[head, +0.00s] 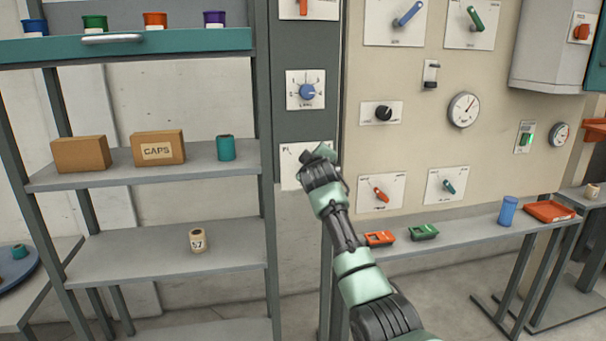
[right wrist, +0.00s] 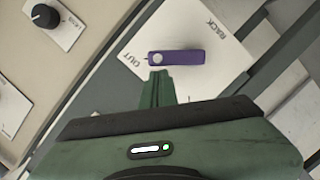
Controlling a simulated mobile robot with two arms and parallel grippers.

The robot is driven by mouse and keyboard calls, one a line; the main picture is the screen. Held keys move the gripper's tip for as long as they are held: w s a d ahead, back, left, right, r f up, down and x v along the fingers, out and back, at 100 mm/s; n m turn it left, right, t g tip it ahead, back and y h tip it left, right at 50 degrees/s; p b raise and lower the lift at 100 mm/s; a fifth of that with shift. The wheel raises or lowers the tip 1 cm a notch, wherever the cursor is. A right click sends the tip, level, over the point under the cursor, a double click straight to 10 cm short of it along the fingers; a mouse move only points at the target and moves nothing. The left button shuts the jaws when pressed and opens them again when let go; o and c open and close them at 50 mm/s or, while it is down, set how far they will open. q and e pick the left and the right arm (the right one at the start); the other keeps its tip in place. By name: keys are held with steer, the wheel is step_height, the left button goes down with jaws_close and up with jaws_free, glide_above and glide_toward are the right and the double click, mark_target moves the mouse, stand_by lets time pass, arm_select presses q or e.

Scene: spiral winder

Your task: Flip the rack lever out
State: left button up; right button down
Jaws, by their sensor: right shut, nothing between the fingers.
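The rack lever (right wrist: 180,57) is a short purple bar on a white plate (right wrist: 218,78) in the right wrist view. A round spot shows at its left end, and the bar points right. My right gripper (right wrist: 158,76) is shut and empty. Its fingertips are just below the lever's left end; I cannot tell if they touch it. In the head view my right gripper (head: 320,153) covers the lever and part of its plate (head: 288,178). My left gripper is not in view.
A blue knob (head: 307,92) is above the plate on the grey post. The panel at right carries a black knob (head: 383,113), an orange lever (head: 380,195) and a gauge (head: 464,109). Shelves with boxes (head: 158,147) stand at left. A narrow bench (head: 460,236) lies below the panel.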

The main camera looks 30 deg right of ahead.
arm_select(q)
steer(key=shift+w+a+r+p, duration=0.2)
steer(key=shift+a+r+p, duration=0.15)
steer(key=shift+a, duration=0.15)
arm_select(e)
steer(key=shift+d+m+y, duration=0.1)
steer(key=shift+m+y, duration=0.2)
steer(key=shift+m, duration=0.5)
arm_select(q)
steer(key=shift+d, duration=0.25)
